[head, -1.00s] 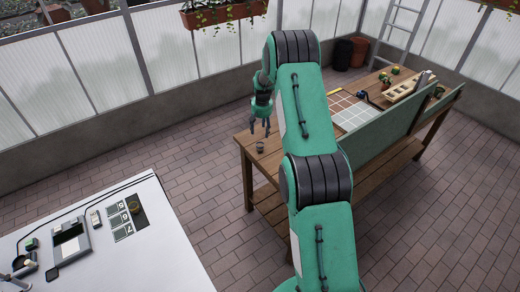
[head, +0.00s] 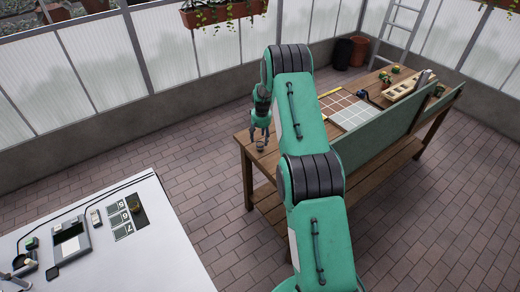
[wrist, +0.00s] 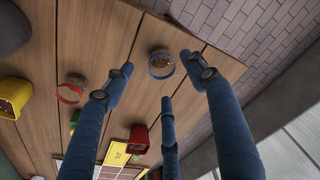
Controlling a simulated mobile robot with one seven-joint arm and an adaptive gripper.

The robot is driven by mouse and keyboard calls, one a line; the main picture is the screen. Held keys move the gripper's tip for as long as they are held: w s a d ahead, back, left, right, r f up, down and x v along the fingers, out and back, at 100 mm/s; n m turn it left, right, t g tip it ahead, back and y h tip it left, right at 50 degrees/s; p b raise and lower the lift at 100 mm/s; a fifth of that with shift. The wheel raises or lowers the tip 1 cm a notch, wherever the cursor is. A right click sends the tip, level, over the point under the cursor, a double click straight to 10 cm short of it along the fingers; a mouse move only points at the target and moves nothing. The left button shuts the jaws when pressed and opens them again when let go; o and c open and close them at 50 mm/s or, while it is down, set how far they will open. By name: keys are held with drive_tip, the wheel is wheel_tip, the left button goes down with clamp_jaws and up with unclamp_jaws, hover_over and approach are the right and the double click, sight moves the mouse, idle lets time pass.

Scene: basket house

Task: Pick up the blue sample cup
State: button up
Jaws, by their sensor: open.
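The blue sample cup (wrist: 161,66), a small clear cup with a blue rim and brownish contents, stands on the wooden table near its edge in the wrist view. My gripper (wrist: 158,80) is open, its three dark blue fingers spread around the cup's place in the picture; I see no clear contact. In the head view my gripper (head: 259,132) points down just above a small cup (head: 261,145) at the table's near left corner; its rim colour is too small to tell there.
In the wrist view, a red-rimmed cup (wrist: 70,91) stands left of the blue one. A yellow bin (wrist: 14,97) and a red bin (wrist: 139,138) stand farther along the wooden table (wrist: 100,45). A white bench (head: 140,255) is at lower left in the head view.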

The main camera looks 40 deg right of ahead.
sight(260, 144)
drive_tip(key=shift+w+f, duration=0.1)
drive_tip(key=shift+f, duration=0.5)
drive_tip(key=shift+f, duration=0.1)
drive_tip(key=shift+w+d+f, duration=0.1)
drive_tip(key=shift+w+f, duration=0.05)
drive_tip(key=shift+f, duration=0.65)
drive_tip(key=shift+w+d+f, duration=0.1)
drive_tip(key=shift+w+f, duration=0.05)
drive_tip(key=shift+f, duration=0.65)
drive_tip(key=shift+w+d+f, duration=0.1)
drive_tip(key=shift+w+f, duration=0.05)
drive_tip(key=shift+f, duration=0.65)
drive_tip(key=c, duration=1.2)
